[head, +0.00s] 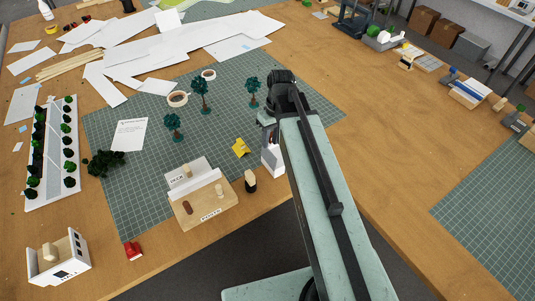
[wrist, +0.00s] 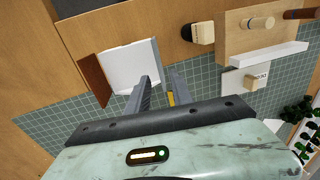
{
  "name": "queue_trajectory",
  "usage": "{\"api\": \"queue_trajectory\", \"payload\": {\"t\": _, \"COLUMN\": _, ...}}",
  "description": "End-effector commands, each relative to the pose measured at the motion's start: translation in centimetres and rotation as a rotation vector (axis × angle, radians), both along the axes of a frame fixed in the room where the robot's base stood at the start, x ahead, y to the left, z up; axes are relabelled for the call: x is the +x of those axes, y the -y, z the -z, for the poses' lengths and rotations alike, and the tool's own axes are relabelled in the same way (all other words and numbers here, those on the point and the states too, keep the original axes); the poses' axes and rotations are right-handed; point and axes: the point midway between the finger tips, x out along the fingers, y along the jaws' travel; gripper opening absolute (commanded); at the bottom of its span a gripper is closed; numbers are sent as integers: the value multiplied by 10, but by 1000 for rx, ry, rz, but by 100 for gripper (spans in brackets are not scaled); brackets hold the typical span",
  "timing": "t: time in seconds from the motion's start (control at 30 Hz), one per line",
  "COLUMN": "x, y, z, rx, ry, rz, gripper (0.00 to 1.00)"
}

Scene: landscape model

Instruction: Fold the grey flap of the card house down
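The card house (head: 268,160) is a small white piece at the near edge of the green cutting mat, partly hidden behind my arm in the head view. In the wrist view it shows as a white box shape (wrist: 132,68) with a pale grey-white face and a brown panel on its left side. I cannot tell for sure which panel is the grey flap. My gripper (wrist: 160,78) has its two fingers apart with nothing gripped between them. The fingertips are close to the house's lower right edge in the wrist view; contact is unclear.
A wooden base with white panels (head: 222,203) and a dark-bottomed wooden peg (head: 250,181) stand left of the house. A yellow piece (head: 241,148) lies close by. Small model trees (head: 202,96) stand farther back on the cutting mat (head: 140,190).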

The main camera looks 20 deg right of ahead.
Motion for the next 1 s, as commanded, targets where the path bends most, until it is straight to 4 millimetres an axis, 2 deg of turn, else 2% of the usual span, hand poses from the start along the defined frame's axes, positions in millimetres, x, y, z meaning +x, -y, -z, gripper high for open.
{"api": "queue_trajectory", "payload": {"t": 0.03, "x": -1, "y": -1, "z": 16, "rx": 0, "ry": 0, "rz": 0, "gripper": 27}}
{"api": "queue_trajectory", "payload": {"t": 0.1, "x": -1, "y": -3, "z": 30, "rx": 0, "ry": 0, "rz": 0, "gripper": 27}}
{"api": "queue_trajectory", "payload": {"t": 0.3, "x": -2, "y": -7, "z": 59, "rx": 0, "ry": 0, "rz": 1, "gripper": 27}}
{"api": "queue_trajectory", "payload": {"t": 0.6, "x": -3, "y": -9, "z": 60, "rx": -1, "ry": 0, "rz": 0, "gripper": 27}}
{"api": "queue_trajectory", "payload": {"t": 0.63, "x": -3, "y": -9, "z": 59, "rx": -1, "ry": 0, "rz": 0, "gripper": 24}}
{"api": "queue_trajectory", "payload": {"t": 0.7, "x": -3, "y": -9, "z": 59, "rx": -1, "ry": 0, "rz": 0, "gripper": 5}}
{"api": "queue_trajectory", "payload": {"t": 0.73, "x": -3, "y": -9, "z": 59, "rx": -1, "ry": 0, "rz": 0, "gripper": 0}}
{"api": "queue_trajectory", "payload": {"t": 1.0, "x": 0, "y": -5, "z": 63, "rx": 44, "ry": -17, "rz": 3, "gripper": 0}}
